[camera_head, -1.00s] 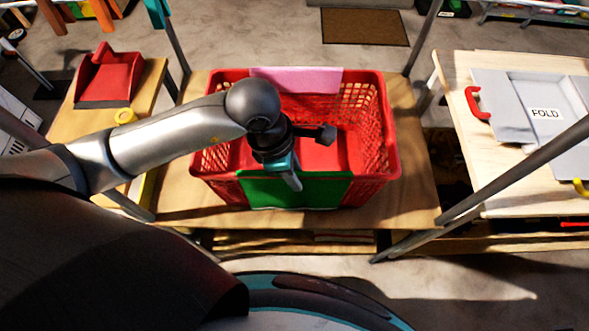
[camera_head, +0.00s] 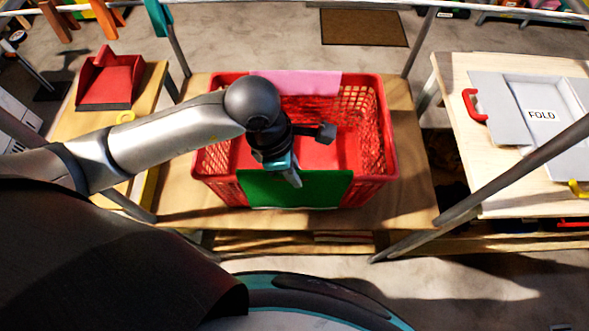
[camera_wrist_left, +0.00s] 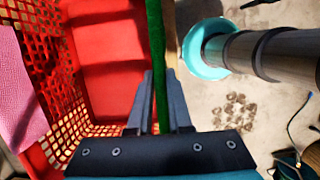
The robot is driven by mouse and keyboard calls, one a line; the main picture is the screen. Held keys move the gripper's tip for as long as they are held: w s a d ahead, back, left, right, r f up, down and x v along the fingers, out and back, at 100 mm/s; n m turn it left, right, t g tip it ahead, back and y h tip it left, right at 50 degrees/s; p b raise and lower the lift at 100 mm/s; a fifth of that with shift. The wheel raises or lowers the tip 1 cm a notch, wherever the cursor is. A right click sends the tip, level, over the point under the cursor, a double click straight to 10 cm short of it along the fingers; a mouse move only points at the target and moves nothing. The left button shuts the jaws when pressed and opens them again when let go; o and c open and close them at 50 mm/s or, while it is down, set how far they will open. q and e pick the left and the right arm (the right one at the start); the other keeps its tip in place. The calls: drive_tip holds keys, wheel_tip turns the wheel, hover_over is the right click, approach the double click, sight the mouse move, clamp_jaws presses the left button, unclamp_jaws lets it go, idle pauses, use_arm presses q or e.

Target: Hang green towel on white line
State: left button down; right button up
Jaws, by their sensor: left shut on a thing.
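The green towel (camera_head: 300,193) hangs over the near rim of the red basket. My left gripper (camera_head: 293,178) is shut on its upper edge, near the middle of the rim. In the left wrist view the towel (camera_wrist_left: 156,45) shows as a thin green strip between the fingers of my left gripper (camera_wrist_left: 159,95). A thin white line (camera_head: 300,5) runs across the top of the head view, beyond the basket. My right gripper is not in view.
The red basket (camera_head: 376,125) stands on a wooden bench (camera_head: 415,190), with a pink cloth (camera_head: 305,83) over its far rim. A red dustpan (camera_head: 108,83) lies left. A grey folding board (camera_head: 545,100) lies on the right table. Metal poles flank the bench.

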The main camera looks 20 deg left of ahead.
use_arm(q)
drive_tip(key=shift+w+d+r+p+v, duration=0.1)
drive_tip(key=shift+d+p+v, duration=0.15)
drive_tip(key=shift+p+v, duration=0.8)
drive_tip(key=shift+w+d+r+p+v, duration=0.1)
drive_tip(key=shift+d+p+v, duration=0.2)
drive_tip(key=shift+p+v, duration=0.75)
drive_tip(key=shift+w+d+p+v, duration=0.1)
drive_tip(key=shift+d+p+v, duration=0.3)
drive_tip(key=shift+v, duration=1.15)
drive_tip(key=shift+a, duration=0.2)
drive_tip(key=shift+s, duration=0.15)
